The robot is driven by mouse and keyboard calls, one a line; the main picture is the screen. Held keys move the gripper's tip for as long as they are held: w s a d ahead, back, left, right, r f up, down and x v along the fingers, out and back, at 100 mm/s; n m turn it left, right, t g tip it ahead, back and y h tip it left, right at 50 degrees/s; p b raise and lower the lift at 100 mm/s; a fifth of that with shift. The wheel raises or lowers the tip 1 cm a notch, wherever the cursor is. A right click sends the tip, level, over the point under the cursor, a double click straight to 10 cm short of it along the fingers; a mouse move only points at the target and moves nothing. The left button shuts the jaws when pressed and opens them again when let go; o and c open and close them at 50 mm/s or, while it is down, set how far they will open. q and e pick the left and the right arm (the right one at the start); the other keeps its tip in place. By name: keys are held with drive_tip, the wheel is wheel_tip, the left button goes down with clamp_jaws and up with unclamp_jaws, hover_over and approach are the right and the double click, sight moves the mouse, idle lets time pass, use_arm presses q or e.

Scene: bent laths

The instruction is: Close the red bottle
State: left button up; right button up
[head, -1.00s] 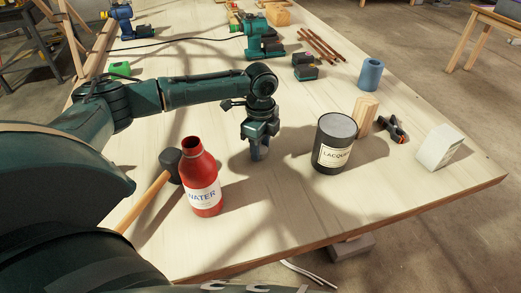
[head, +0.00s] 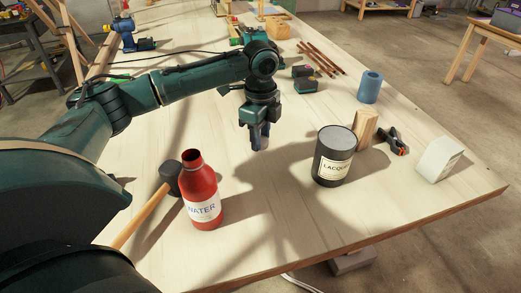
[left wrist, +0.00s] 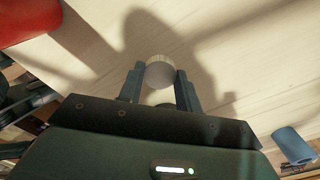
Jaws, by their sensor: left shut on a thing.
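The red bottle (head: 202,185), labelled WATER, stands upright on the table with a dark open mouth and no cap on it. Part of it shows at the top left of the left wrist view (left wrist: 25,18). My left gripper (head: 260,140) is above the table, right of the bottle and apart from it. In the left wrist view its fingers are shut on a small round pale cap (left wrist: 160,73). The cap is mostly hidden by the fingers in the head view. My right gripper is not in view.
A mallet (head: 170,178) lies just left of the bottle. A dark LACQUER can (head: 334,160), wooden block (head: 366,123), clamp (head: 393,142) and white box (head: 438,160) stand to the right. A blue cylinder (head: 370,86) is farther back. Table between bottle and can is clear.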

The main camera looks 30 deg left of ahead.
use_arm(q)
drive_tip(key=shift+r, duration=1.25)
drive_tip(key=shift+d, duration=0.1)
drive_tip(key=shift+s+d+f+n, duration=0.15)
drive_tip(key=shift+s+d+n, duration=0.1)
drive_tip(key=shift+n, duration=0.25)
drive_tip(key=s+d+f+n, duration=0.2)
drive_tip(key=s+d+n, duration=0.7)
drive_tip(key=n, duration=0.7)
drive_tip(key=shift+s+d+f, duration=0.25)
drive_tip(key=shift+s+d, duration=0.1)
drive_tip(key=shift+d, duration=0.35)
drive_tip(key=shift+d, duration=0.15)
